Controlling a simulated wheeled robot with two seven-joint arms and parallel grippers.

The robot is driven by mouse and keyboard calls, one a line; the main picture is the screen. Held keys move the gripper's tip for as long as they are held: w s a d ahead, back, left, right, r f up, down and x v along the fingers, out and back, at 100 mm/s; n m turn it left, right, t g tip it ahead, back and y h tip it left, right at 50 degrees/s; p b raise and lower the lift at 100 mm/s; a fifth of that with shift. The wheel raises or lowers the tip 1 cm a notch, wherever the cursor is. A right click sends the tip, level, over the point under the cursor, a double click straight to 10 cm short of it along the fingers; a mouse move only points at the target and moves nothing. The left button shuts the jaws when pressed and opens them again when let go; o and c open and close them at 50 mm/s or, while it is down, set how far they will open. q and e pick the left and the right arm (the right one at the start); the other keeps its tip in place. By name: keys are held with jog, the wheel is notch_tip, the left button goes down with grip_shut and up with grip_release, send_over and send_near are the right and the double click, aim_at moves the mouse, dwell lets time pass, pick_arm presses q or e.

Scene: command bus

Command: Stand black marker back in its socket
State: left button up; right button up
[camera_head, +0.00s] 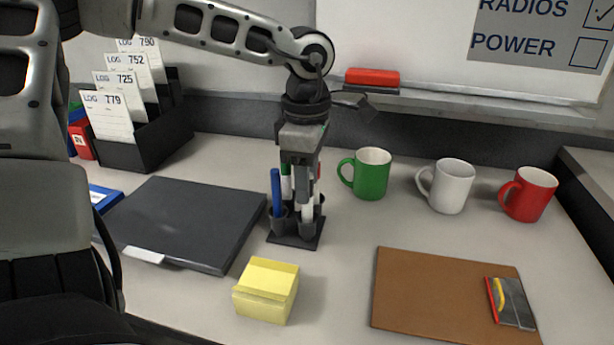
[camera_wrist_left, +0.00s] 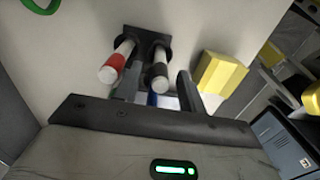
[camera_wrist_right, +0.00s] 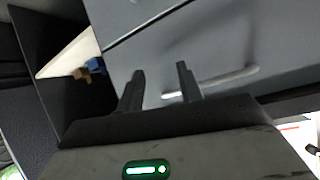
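The marker holder (camera_head: 292,241) is a dark stand with cups on the desk. The black marker (camera_wrist_left: 158,76), white with a black end, appears upright in one cup; its white body (camera_head: 307,212) shows in the head view. A red-ended marker (camera_wrist_left: 113,68) stands beside it. A blue marker (camera_head: 276,192) stands at the holder's left, and a green one (camera_head: 285,183) is partly hidden. My left gripper (camera_head: 301,165) points down over the holder. Its fingers (camera_wrist_left: 158,90) are apart on either side of the black marker, with gaps visible. My right gripper (camera_wrist_right: 160,85) is open and empty.
A dark closed binder (camera_head: 185,222) lies left of the holder, yellow notes (camera_head: 267,290) in front. Green (camera_head: 367,175), white (camera_head: 450,188) and red (camera_head: 530,195) mugs stand right. A brown board (camera_head: 430,295) lies front right. A grey panel with a handle (camera_wrist_right: 215,85) faces my right gripper.

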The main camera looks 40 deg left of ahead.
pick_arm(q)
jog(key=shift+r, duration=0.65)
notch_tip(320, 180, up, 15)
jog(key=p, duration=0.2)
jog(key=shift+f, duration=0.15)
pick_arm(e)
jog(key=shift+a+r, duration=0.1)
jog(key=shift+r, duration=2.45)
pick_arm(q)
jog(key=shift+s+f, duration=0.1)
jog(key=shift+s, duration=0.05)
pick_arm(e)
jog(key=shift+s, duration=0.1)
